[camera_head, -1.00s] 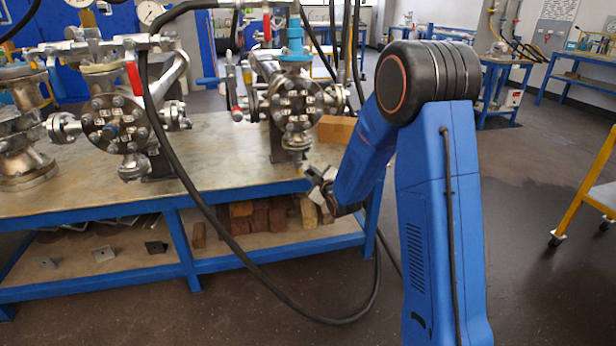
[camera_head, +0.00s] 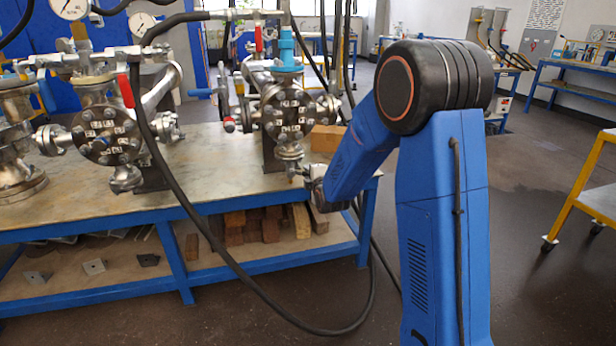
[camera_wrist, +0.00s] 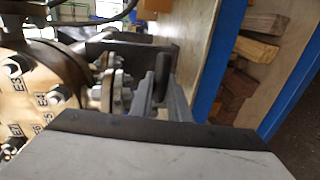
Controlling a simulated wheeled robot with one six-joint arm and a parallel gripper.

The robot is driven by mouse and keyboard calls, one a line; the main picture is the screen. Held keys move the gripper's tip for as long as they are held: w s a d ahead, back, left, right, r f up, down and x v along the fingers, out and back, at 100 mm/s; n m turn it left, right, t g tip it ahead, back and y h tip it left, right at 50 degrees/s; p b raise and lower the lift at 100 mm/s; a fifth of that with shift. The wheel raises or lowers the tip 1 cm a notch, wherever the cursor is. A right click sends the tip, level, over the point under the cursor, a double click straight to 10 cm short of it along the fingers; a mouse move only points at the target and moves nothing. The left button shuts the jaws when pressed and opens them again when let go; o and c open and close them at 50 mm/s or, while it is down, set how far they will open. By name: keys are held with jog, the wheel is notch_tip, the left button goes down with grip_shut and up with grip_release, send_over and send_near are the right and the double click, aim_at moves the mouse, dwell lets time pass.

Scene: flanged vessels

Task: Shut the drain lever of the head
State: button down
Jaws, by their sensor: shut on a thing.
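The head (camera_head: 286,110) is the round bolted metal flange of the right-hand vessel on the bench. Its bolt labels show in the wrist view (camera_wrist: 38,88).
A second flanged vessel (camera_head: 105,137) stands left on the bench (camera_head: 215,160). A black hose (camera_head: 190,190) hangs in front of the bench. An orange-brown block (camera_head: 327,138) lies behind my gripper. Wood blocks (camera_head: 236,230) lie on the lower shelf.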

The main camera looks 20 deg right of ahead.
jog(key=shift+r, duration=0.1)
dwell(0.5)
jog(key=c, duration=1.7)
grip_release()
jog(key=shift+o, duration=0.2)
jog(key=s+r, duration=0.3)
jog(key=s, duration=1.4)
jog(key=shift+r, duration=0.2)
jog(key=shift+s, duration=0.1)
jog(key=s+r+m+g, duration=0.1)
jog(key=s+m+g, duration=0.4)
jog(key=s, duration=1.4)
jog(key=s+d+r+m+g, duration=0.1)
jog(key=s+m+g, duration=0.5)
jog(key=s+m, duration=0.6)
jog(key=s, duration=0.7)
jog(key=shift+s+d+m, duration=0.15)
jog(key=shift+d+m, duration=0.15)
jog(key=shift+m, duration=0.1)
